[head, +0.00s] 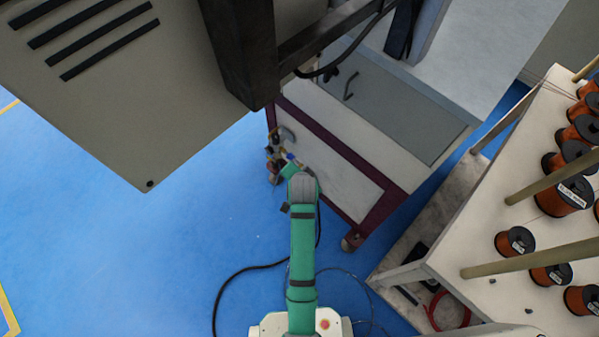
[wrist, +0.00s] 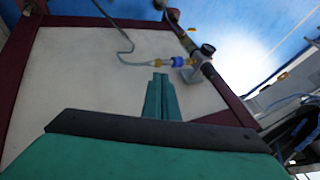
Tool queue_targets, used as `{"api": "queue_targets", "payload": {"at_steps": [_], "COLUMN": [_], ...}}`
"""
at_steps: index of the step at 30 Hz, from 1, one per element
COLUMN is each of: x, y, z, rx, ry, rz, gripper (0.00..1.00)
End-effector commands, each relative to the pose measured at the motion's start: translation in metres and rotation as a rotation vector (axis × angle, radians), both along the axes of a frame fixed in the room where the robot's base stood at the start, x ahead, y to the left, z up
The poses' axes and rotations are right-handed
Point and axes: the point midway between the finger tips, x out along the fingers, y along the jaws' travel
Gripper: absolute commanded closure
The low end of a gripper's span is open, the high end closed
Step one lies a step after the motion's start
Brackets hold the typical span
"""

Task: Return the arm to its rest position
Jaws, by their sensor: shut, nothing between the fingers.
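My gripper (wrist: 160,78) shows in the wrist view as two narrow teal fingers shut together with nothing between them. Its tips point towards the pale side panel (wrist: 75,85) of a dark-red-framed cabinet. I cannot tell whether the tips touch the panel. In the head view my green arm (head: 303,245) reaches up from my base and bends at a grey joint. The end of the arm is near the cabinet's lower left side, and the fingers are hard to make out there.
A regulator with a gauge and blue fitting (wrist: 180,62) sits close beside the fingers. A large beige housing (head: 120,90) overhangs the upper left. A rack (head: 465,235) with orange wire spools stands at right. Blue floor (head: 150,260) is open at left, with a black cable across it.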

Motion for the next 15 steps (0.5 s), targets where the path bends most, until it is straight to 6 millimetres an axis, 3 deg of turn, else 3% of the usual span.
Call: {"api": "queue_targets", "payload": {"at_steps": [15], "x": [-0.0017], "y": [0.0049], "z": [0.0024], "rx": [0.0], "ry": [0.001], "rz": [0.009], "gripper": [1.0]}}
